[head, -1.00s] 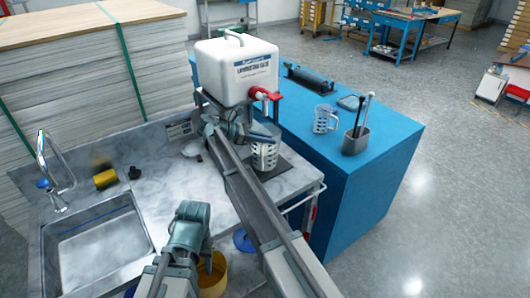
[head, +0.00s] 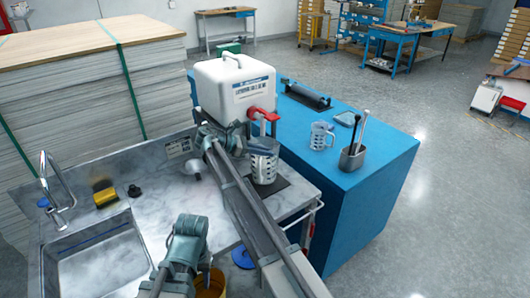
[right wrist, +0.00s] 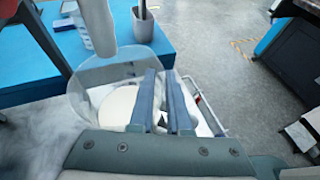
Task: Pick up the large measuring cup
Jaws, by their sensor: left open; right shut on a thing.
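A clear measuring cup (head: 264,165) with white markings is below the red tap of the white container, over a dark pad. In the right wrist view, the clear cup (right wrist: 90,72) is seen from above, with something pale inside. My right gripper (right wrist: 165,105) is shut on its near side; I cannot tell whether it grips the wall or handle. I cannot tell whether the cup touches the pad. A second clear measuring cup (head: 320,136) stands on the blue table. My left gripper (head: 188,240) is at the sink counter's front, above a yellow bucket, its fingertips hidden.
The white container (head: 235,90) with a red tap (head: 262,115) stands close behind the held cup. A grey holder (head: 352,157) with rods is on the blue table (head: 360,195). A sink (head: 100,260) and yellow sponge (head: 105,194) are at left.

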